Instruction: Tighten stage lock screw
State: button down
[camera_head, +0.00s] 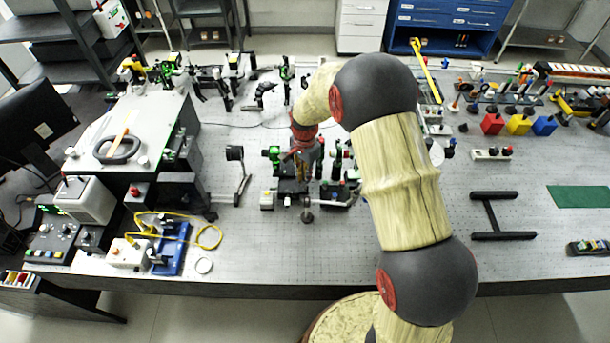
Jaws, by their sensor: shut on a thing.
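My arm reaches over the optical bench (400,268) from the front. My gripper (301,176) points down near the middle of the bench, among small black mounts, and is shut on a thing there. The stage (292,186) appears to be the dark low assembly under my gripper. The lock screw is too small and too covered by my gripper to make out. A green-marked mount (271,154) stands just left of my gripper. More black mounts (338,192) stand just right of it, partly behind my arm.
A large grey box (135,120) with a dark ring on top stands at left. A blue fixture with a yellow cable (172,247) lies at front left. A black H-shaped frame (494,216) and a green mat (580,196) lie at right. The front middle bench is mostly clear.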

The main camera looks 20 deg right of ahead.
jog(key=shift+w+r, duration=0.1)
jog(key=c, duration=1.9)
grip_release()
jog(key=shift+o, duration=0.4)
notch_tip(320, 180, up, 12)
